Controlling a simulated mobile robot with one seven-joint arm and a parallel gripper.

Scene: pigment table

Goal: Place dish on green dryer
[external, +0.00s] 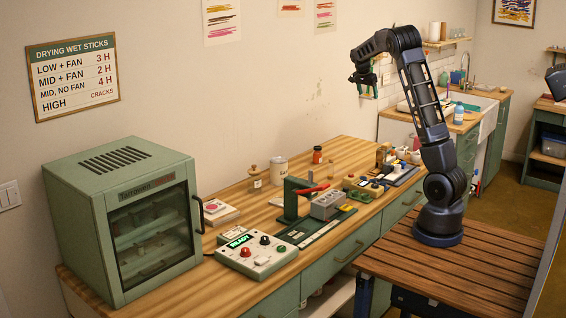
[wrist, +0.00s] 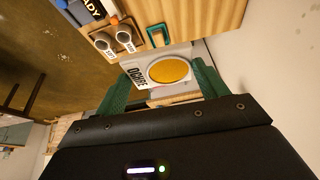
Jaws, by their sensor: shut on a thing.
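A white square dish (wrist: 140,76) labelled "OCHRE", with a round yellow-ochre fill, lies between the green fingers of my gripper (wrist: 163,86) in the wrist view. The gripper is shut on it. In the external view my gripper (external: 363,80) is raised high above the back of the bench, near the wall, and the dish is too small there to make out clearly. The green dryer (external: 120,160) stands at the left end of the bench, far from my gripper. Its glass door looks shut, with a dark handle on its right side. Its vented top is bare.
A control box (external: 256,256) with a "READY" display stands right of the dryer. More small items crowd the bench's right part. A sink (external: 480,104) is farther back.

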